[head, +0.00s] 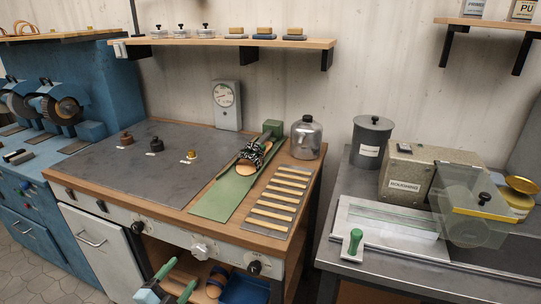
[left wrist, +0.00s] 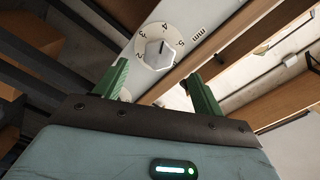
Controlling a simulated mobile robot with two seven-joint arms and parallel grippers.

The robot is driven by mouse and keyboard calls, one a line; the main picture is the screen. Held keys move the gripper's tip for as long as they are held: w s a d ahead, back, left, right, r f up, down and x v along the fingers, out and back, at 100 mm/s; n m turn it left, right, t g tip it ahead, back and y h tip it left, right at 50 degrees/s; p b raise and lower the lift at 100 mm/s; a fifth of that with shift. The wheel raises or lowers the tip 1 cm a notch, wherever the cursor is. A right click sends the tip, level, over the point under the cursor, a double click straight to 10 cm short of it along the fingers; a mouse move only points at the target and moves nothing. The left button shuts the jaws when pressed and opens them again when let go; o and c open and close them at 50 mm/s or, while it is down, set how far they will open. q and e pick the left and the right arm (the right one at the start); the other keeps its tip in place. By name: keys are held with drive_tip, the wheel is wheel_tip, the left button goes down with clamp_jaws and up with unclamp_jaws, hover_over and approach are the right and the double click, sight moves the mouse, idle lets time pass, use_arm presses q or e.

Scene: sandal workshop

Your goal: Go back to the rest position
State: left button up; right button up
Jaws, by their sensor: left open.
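My left gripper (head: 177,279) is low in the head view, in front of the wooden bench, with its green fingers apart. In the left wrist view the same gripper (left wrist: 160,88) is open, and nothing shows between its fingers. A white knob with a numbered "mm" scale (left wrist: 158,48) lies beyond the fingertips in that view. My right gripper is not in view.
The bench has a grey top plate (head: 115,165), a green strip (head: 224,194) and a slatted rack (head: 274,204). A blue bin (head: 245,289) sits in the shelf below. A metal table (head: 335,252) with a roughing machine (head: 405,173) stands to the right.

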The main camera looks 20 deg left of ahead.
use_arm(q)
drive_tip(key=s+d+f+n+g+p, duration=0.1)
drive_tip(key=s+d+f+n+g, duration=0.2)
drive_tip(key=s, duration=0.7)
drive_tip(key=s+d+f+n+g+p, duration=0.1)
drive_tip(key=s+d+f+n+g, duration=0.2)
drive_tip(key=s+d, duration=0.4)
drive_tip(key=s+d+f+n+g+p, duration=0.2)
drive_tip(key=s+d+f+n, duration=0.3)
drive_tip(key=s, duration=0.8)
drive_tip(key=shift+s+d+g+h, duration=0.2)
drive_tip(key=shift+d+g+h, duration=0.2)
drive_tip(key=shift+g, duration=0.2)
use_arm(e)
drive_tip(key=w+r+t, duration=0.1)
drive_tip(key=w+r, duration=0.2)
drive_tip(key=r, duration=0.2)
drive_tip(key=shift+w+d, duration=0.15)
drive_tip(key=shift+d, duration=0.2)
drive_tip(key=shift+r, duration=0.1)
